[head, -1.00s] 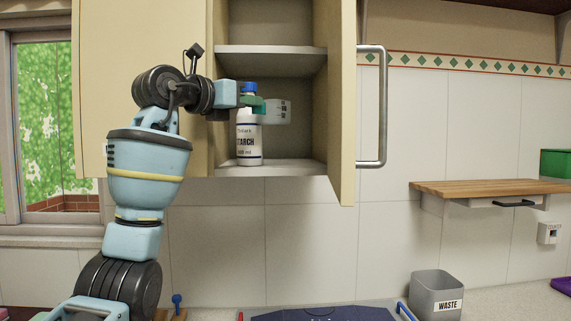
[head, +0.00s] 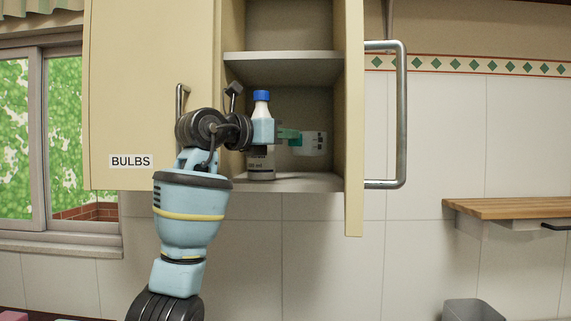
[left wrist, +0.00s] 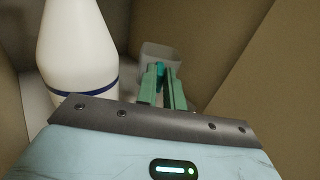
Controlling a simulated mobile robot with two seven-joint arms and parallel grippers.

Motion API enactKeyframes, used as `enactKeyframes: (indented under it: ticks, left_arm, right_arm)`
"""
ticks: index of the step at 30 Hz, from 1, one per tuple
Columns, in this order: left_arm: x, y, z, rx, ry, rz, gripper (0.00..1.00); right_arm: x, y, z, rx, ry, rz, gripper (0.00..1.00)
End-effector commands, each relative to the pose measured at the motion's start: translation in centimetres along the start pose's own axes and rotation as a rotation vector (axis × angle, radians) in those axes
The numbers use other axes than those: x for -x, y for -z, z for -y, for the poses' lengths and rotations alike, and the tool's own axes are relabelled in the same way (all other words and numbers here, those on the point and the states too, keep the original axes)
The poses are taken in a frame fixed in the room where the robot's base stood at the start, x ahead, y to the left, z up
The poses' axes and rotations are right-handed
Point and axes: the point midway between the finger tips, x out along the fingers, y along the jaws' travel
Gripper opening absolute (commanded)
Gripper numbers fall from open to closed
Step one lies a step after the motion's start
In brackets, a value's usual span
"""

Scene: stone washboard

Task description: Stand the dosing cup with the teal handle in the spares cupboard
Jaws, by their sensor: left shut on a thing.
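The dosing cup (head: 316,144) is a pale, translucent cup with dark marks on its side. It is inside the open cupboard (head: 354,120), upright and above the lower shelf. My left gripper (head: 291,136) has its green fingers shut on the teal handle. The cup also shows in the left wrist view (left wrist: 172,52), just beyond the fingertips (left wrist: 163,74), with the teal handle (left wrist: 160,70) between them. Whether the cup's base touches the shelf is hard to tell. No spares label is readable on the open cupboard. My right gripper is out of view.
A white starch bottle (head: 261,173) with a blue cap stands on the lower shelf (head: 310,183), partly behind my wrist; in the left wrist view (left wrist: 78,50) it is close left. An upper shelf (head: 285,66) is above. A closed door labelled BULBS (head: 130,161) is left.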

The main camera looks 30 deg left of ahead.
Motion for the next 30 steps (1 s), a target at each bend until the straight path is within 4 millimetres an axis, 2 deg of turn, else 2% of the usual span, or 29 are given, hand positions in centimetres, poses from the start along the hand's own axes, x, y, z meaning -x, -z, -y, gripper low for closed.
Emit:
enactKeyframes:
  ticks: [3, 11, 20, 30]
  left_arm:
    - [0.1, 1.1, 0.0, -0.001, 0.000, 0.002, 0.00]
    - [0.1, 1.8, 0.0, 0.000, 0.000, 0.001, 0.00]
    - [0.1, 5.1, 0.0, 0.000, 0.000, 0.003, 0.00]
    - [0.1, 5.5, 0.0, -0.001, -0.002, 0.003, 0.00]
  right_arm:
    - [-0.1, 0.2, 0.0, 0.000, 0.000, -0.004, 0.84]
    - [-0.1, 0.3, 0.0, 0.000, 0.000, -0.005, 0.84]
    - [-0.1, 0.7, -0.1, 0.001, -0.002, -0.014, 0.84]
    - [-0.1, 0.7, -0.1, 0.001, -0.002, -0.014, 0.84]
